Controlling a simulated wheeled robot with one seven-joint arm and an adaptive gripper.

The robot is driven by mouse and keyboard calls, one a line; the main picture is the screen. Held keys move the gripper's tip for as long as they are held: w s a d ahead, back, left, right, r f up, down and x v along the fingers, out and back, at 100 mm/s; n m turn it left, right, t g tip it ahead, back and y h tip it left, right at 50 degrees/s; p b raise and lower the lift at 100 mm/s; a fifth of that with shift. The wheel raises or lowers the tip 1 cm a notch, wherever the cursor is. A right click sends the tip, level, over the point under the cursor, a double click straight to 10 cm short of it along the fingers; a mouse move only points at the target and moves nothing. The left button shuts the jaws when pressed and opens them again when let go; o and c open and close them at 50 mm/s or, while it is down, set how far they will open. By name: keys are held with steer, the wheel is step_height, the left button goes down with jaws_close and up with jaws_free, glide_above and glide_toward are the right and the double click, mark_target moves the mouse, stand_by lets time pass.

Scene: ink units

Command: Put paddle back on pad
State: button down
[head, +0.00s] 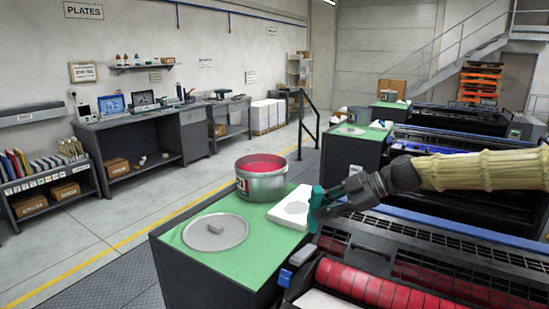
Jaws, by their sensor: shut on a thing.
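The paddle (315,224) shows as a teal, upright shape at the right edge of the pad. My gripper (320,202), dark grey, reaches in from the right and is shut on the paddle. The gripper hides part of it, and its lower end is hard to make out. The pad (284,217) is a white block with a grey round mark on top. It lies on the green top of the near cabinet, just left of my gripper. I cannot tell whether the paddle touches the pad.
An open tin of red ink (262,187) stands behind and left of the pad. A round grey lid (200,236) lies on the green mat (240,270) at front left. The press with red rollers (385,290) lies to the right, below my arm.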

steer(key=s+d+f+m+t+h, duration=0.2)
steer(key=f+m+t+h, duration=0.2)
steer(key=f+m, duration=0.2)
steer(key=s+d+f+m+t+h, duration=0.3)
steer(key=f+m, duration=0.3)
steer(key=f, duration=0.4)
steer(key=shift+s+d+f+t+h, duration=0.25)
steer(key=shift+t+h, duration=0.35)
steer(key=shift+t, duration=0.3)
steer(key=shift+a+r, duration=0.1)
